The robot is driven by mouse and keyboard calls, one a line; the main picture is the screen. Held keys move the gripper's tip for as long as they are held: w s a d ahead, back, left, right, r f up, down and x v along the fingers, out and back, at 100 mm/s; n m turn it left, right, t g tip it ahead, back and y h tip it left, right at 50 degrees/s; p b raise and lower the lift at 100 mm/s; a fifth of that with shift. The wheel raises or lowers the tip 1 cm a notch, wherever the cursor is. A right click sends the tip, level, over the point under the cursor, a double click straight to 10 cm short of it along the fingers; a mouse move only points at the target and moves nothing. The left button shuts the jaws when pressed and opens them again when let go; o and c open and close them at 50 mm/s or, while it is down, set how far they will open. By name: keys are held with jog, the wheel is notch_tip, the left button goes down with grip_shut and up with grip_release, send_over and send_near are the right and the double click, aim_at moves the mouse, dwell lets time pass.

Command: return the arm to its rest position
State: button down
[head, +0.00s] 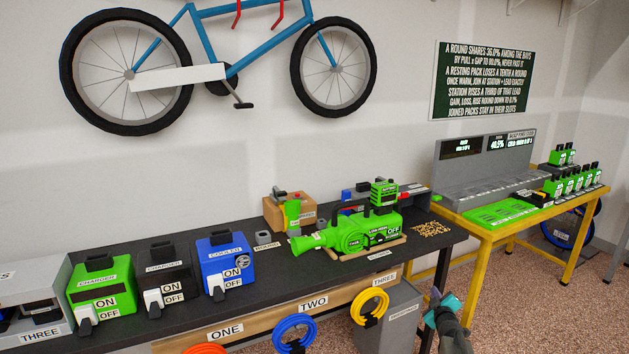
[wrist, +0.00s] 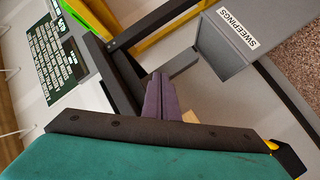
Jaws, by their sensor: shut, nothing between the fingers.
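My gripper (head: 435,296) is in the lower right of the head view, with a dark forearm and a teal wrist part. It is in front of the dark bench's right end, beside the grey bin. In the wrist view my purple fingers (wrist: 157,98) are together and hold nothing. The teal housing fills the bottom of that view.
The dark bench (head: 205,310) carries a green blower (head: 360,232), a blue cooler (head: 228,262) and chargers (head: 100,290). A grey sweepings bin (head: 402,330) stands below its right end; its label shows in the wrist view (wrist: 238,28). A yellow table (head: 490,236) stands right. Floor (head: 530,300) is open.

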jog(key=s+a+f+m+g, duration=0.2)
jog(key=s+a+f+g, duration=0.2)
jog(key=s+f, duration=0.55)
jog(key=s+a+f+m+g, duration=0.25)
jog(key=s+a+f, duration=0.25)
jog(key=s+f, duration=0.45)
jog(key=s+a+f+m+g, duration=0.2)
jog(key=s+a+f+g, duration=0.25)
jog(key=s+f, duration=0.5)
jog(key=s+a+g+y, duration=0.1)
jog(key=s+a+g, duration=0.2)
jog(key=s, duration=0.9)
jog(key=s+a+f+m+g+y, duration=0.1)
jog(key=s+a+g, duration=0.2)
jog(key=s, duration=0.9)
jog(key=s+a+g, duration=0.3)
jog(key=s+a, duration=0.5)
jog(key=s, duration=0.4)
jog(key=shift+a+f+g+y, duration=0.2)
jog(key=shift+f+g+y, duration=0.2)
